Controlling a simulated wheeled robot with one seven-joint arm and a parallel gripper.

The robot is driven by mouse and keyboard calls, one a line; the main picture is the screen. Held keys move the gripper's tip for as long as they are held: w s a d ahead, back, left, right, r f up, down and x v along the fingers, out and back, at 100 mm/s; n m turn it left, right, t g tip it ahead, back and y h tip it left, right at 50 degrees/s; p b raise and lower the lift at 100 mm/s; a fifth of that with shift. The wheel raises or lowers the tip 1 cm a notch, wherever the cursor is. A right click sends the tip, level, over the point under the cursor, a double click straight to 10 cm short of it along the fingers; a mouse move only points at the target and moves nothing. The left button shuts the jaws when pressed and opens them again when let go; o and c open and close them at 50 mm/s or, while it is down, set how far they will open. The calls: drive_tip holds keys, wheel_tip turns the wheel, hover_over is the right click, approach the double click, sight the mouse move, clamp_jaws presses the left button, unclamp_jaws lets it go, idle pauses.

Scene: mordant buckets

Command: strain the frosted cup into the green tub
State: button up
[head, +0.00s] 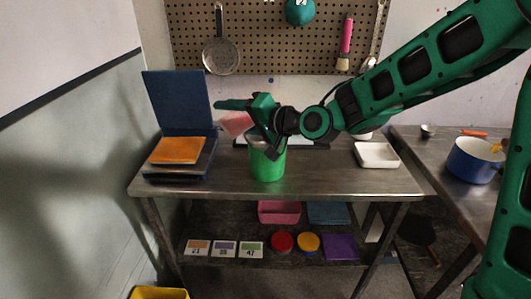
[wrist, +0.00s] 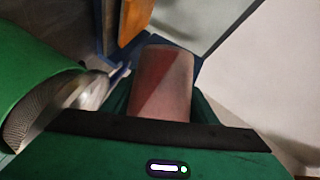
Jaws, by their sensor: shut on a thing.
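The frosted cup (head: 235,123) is pinkish and see-through. It is tilted in my gripper (head: 248,106), above and just left of the green tub's mouth. In the wrist view the cup (wrist: 162,80) shows a darker red part with a slanting edge, like liquid inside. My gripper is shut on the cup; its fingers are partly hidden. The green tub (head: 267,168) stands upright on the metal table and also shows at left in the wrist view (wrist: 30,72). A metal mesh strainer (wrist: 48,112) sits in its mouth. I cannot see liquid in the tub.
A blue open case with an orange block (head: 178,150) stands left of the tub. A white tray (head: 376,155) lies to the right. A blue pot (head: 474,160) is on the right-hand table. A pegboard with hanging tools is behind. The table front is clear.

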drive_tip(key=shift+r+m+y, duration=0.3)
drive_tip(key=shift+m, duration=0.3)
idle(1.4)
drive_tip(key=shift+w+d+r+m+y, duration=0.3)
drive_tip(key=shift+w+d+r+m, duration=0.1)
drive_tip(key=shift+d+m, duration=0.3)
idle(1.7)
drive_tip(key=shift+d+r+m, duration=0.1)
drive_tip(key=shift+r+m, duration=0.2)
drive_tip(key=shift+m, duration=0.2)
idle(1.0)
drive_tip(key=n, duration=0.1)
drive_tip(key=s+a+f+n, duration=0.1)
drive_tip(key=shift+a+f+n+h, duration=0.1)
drive_tip(key=shift+a+n+h, duration=0.1)
drive_tip(key=shift+n+h, duration=0.15)
drive_tip(key=shift+w+d+f+n+h, duration=0.2)
drive_tip(key=shift+f+n+h, duration=0.25)
drive_tip(key=shift+f+n, duration=0.1)
